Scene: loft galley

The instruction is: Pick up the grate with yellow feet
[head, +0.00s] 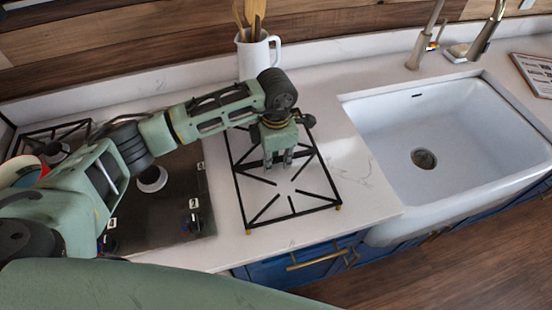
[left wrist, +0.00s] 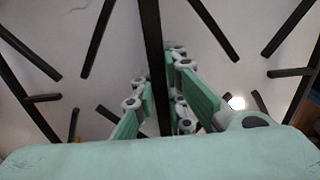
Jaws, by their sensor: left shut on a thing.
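The black grate with yellow feet (head: 292,204) is on or just above the white counter between the cooktop and the sink. Two yellow feet show at its front corners in the head view. My left gripper (head: 278,163) points down over the grate's middle. In the left wrist view my left gripper (left wrist: 172,108) has its green fingers on both sides of the grate's middle bar (left wrist: 152,45), shut on it. I cannot tell whether the feet touch the counter. My right gripper is not in view.
The cooktop (head: 180,205) with knobs is left of the grate, with another grate (head: 50,132) at its far left. A white utensil jug (head: 258,58) stands behind. The white sink (head: 440,125) is to the right. Bare counter (head: 350,150) lies between grate and sink.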

